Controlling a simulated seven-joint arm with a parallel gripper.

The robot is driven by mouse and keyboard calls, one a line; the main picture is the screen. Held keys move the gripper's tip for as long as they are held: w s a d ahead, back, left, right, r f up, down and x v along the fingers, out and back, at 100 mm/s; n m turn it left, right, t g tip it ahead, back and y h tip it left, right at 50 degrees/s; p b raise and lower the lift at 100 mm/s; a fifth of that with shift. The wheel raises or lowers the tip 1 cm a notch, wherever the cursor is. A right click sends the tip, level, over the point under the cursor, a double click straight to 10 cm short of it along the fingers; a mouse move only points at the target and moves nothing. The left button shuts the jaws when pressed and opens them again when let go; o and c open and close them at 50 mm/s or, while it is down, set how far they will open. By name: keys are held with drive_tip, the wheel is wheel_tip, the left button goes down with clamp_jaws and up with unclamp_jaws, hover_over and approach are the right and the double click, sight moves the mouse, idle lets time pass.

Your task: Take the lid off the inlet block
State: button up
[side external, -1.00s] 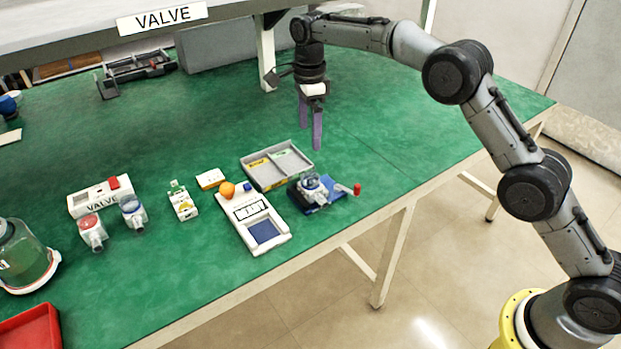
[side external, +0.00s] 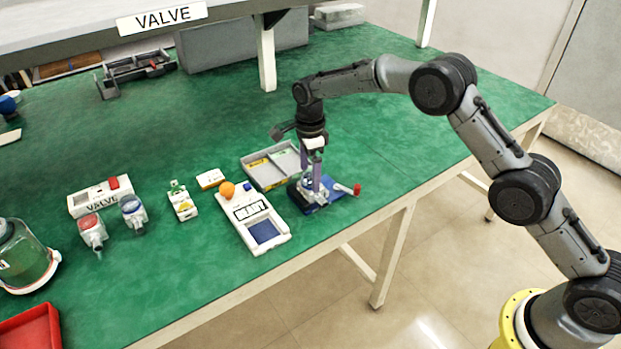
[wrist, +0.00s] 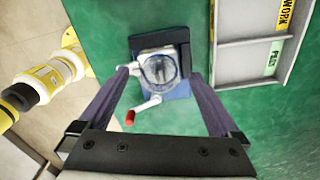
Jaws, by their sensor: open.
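The inlet block (side external: 322,191) stands on a dark blue base near the front edge of the green table. A round, clear lid with a blue rim sits on top of it; it shows in the wrist view (wrist: 160,70). A white arm with a red handle (side external: 355,189) sticks out to the block's right. My gripper (side external: 312,180) points down over the block, with its purple fingers on either side of the lid. In the wrist view the fingers (wrist: 160,85) are wide apart with the lid between them. I cannot tell whether a fingertip touches it.
A grey two-compartment tray (side external: 284,184) stands just behind the block, close to my gripper. A white device with a blue pad (side external: 264,232) lies to the left, with an orange ball (side external: 227,189) at its end. The table behind the tray is clear.

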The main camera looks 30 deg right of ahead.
drive_tip(key=shift+f, duration=0.1)
drive_tip(key=shift+c, duration=0.2)
drive_tip(key=c, duration=1.3)
